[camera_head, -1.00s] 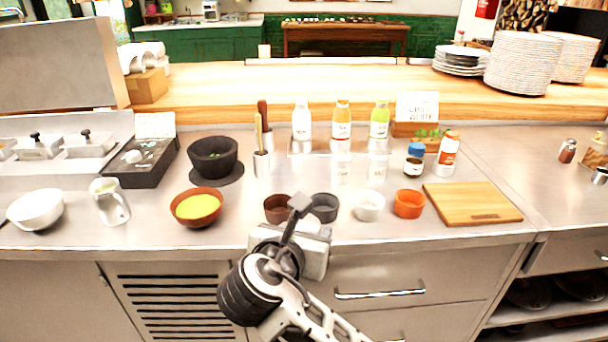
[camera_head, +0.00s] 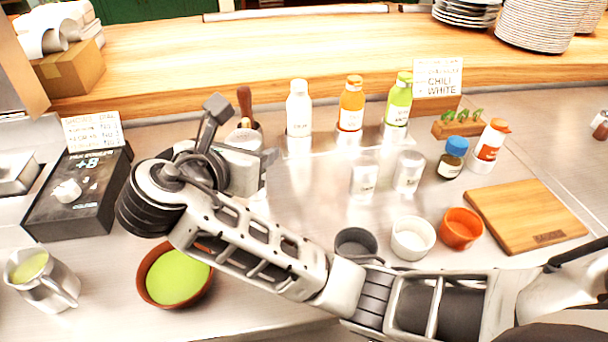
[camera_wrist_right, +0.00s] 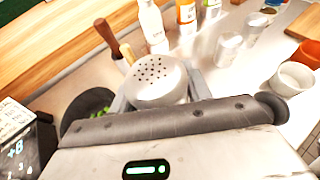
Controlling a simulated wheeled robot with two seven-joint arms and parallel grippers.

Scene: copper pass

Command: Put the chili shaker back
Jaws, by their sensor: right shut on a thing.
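In the right wrist view, a pale shaker (camera_wrist_right: 157,80) with a perforated domed top sits between the fingers of my right gripper (camera_wrist_right: 160,100). The gripper is shut on it. I cannot read a label on it. In the head view my right gripper (camera_head: 262,165) is over the counter, left of the bottles, and hides most of the held shaker. Two pale shakers stand on the counter, one on the left (camera_head: 364,178) and one on the right (camera_head: 408,172). A card reading CHILI WHITE (camera_head: 438,77) stands behind them. My left gripper is out of view.
White (camera_head: 299,108), orange (camera_head: 351,105) and green (camera_head: 398,100) bottles stand at the back. A green-filled bowl (camera_head: 178,275), grey cup (camera_head: 355,243), white cup (camera_head: 412,239) and orange cup (camera_head: 461,229) are in front. A cutting board (camera_head: 528,216) lies right. My arm crosses low over the counter.

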